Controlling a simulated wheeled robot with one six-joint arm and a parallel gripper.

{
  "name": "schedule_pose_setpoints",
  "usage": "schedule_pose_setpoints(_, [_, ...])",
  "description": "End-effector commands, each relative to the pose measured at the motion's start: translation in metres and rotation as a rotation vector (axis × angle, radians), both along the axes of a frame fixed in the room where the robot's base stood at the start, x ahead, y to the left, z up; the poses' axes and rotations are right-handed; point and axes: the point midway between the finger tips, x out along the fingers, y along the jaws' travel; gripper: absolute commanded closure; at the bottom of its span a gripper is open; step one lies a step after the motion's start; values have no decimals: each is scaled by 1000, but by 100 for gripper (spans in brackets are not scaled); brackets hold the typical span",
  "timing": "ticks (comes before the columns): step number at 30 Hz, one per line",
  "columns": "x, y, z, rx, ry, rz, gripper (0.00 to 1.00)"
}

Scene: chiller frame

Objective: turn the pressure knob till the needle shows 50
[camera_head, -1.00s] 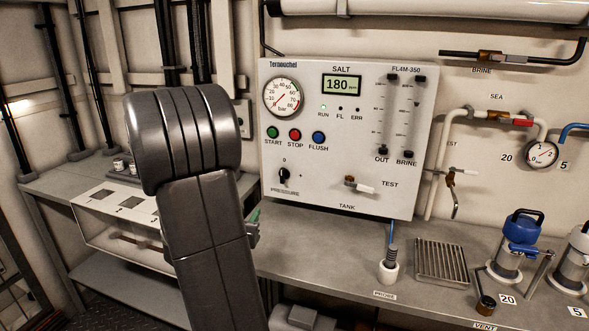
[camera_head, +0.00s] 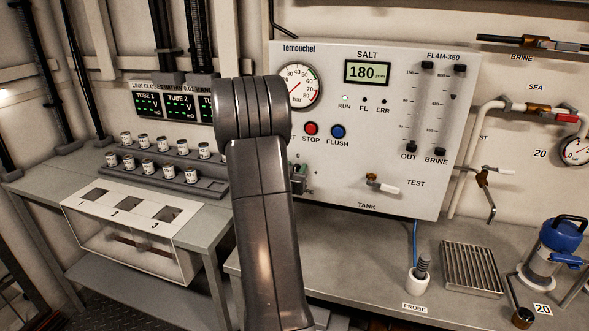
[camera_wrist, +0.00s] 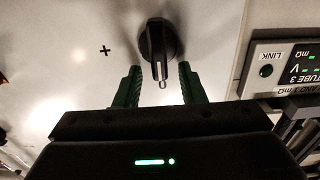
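The black pressure knob (camera_wrist: 158,42) is on the pale panel just ahead of my gripper (camera_wrist: 160,72) in the wrist view. Its narrow grip points toward my gripper, between the tips of the two green fingers. The fingers are open, with a visible gap on both sides of the grip. In the head view my gripper (camera_head: 299,180) is at the panel's lower left, mostly behind my arm, and the knob is hidden there. The round pressure gauge (camera_head: 301,86) is partly covered by my arm. Its needle cannot be read clearly.
The panel's tank valve (camera_head: 382,185) with a white lever is right of my gripper. The STOP (camera_head: 311,128) and FLUSH (camera_head: 338,131) buttons are above it. A probe holder (camera_head: 418,278) and drain grate (camera_head: 470,267) stand on the bench. Sample jars (camera_head: 143,141) sit at left.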

Motion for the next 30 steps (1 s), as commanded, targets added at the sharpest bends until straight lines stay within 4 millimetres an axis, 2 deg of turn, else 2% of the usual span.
schedule_pose_setpoints(5, [0,0,0,0,0,0,64])
schedule_pose_setpoints(11, [0,0,-1,0,1,0,99])
schedule_pose_setpoints(22, [-1,0,-4,22,-4,0,100])
schedule_pose_setpoints(30, [-2,-4,-9,154,-46,-1,100])
